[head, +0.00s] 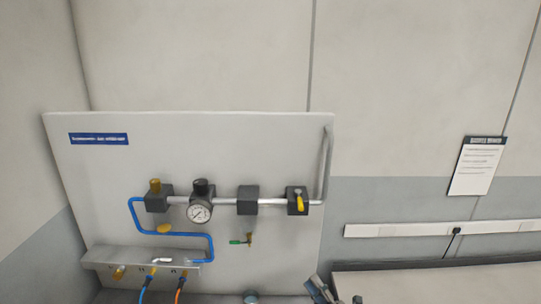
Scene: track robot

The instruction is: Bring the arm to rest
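My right gripper (320,290) shows only in part at the bottom edge of the head view, right of centre. It is small and cut off there, so I cannot tell whether it is open or shut. It is below the wall panel's lower right corner, in front of the left end of a bench (440,282). My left gripper and arm are not in view.
A grey panel (100,180) carries a pipe with a pressure gauge (199,212), dark blocks, a yellow-handled valve (299,203) and a blue hose (190,235). A ledge (110,256) holds fittings. A notice (477,166) hangs right. The space before the upper wall is clear.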

